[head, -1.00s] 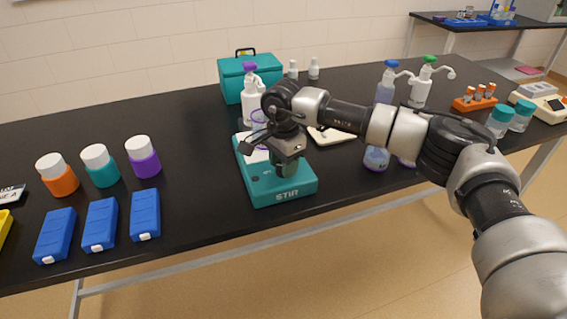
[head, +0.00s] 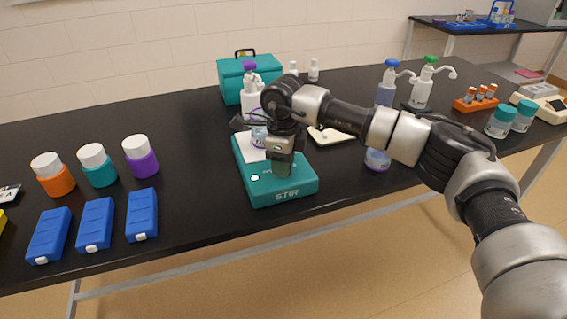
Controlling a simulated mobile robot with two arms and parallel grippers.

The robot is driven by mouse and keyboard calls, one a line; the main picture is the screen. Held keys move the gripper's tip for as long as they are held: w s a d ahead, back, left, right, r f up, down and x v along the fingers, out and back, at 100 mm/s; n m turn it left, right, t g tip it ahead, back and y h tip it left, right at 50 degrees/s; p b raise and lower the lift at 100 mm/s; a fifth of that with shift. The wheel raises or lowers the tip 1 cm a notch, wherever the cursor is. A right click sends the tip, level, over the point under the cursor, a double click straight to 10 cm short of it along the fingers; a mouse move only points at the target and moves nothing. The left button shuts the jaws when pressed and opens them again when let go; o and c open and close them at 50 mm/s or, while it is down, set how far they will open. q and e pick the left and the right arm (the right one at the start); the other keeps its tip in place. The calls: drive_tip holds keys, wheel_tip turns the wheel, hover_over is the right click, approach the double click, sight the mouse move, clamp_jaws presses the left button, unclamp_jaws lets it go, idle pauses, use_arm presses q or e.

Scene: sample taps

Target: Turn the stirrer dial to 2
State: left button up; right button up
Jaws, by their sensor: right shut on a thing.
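The teal stirrer (head: 262,194) marked STIR stands near the front edge of the black bench, with a white top plate. A small lit spot shows on its front left panel. My right gripper (head: 282,172) points down over the stirrer's front panel and is shut on the stirrer dial, which is mostly hidden behind the fingers. The dial's marks and pointer cannot be read. A clear vessel with a purple rim (head: 259,133) is on the stirrer's plate, partly behind my wrist. My left gripper is not in view.
On the left stand jars with orange (head: 55,180), teal (head: 99,172) and purple (head: 141,160) bodies, with blue boxes (head: 95,226) in front. A teal case (head: 232,82) and pump bottles (head: 420,92) stand behind. An orange rack (head: 476,101) is at right.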

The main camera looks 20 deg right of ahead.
drive_tip(key=m, duration=0.6)
drive_tip(key=shift+r, duration=0.1)
drive_tip(key=shift+m, duration=0.4)
drive_tip(key=o, duration=0.9)
wheel_tip(320, 180, up, 11)
drive_tip(key=shift+f+b, duration=0.15)
drive_tip(key=shift+b, duration=0.3)
drive_tip(key=shift+f, duration=0.1)
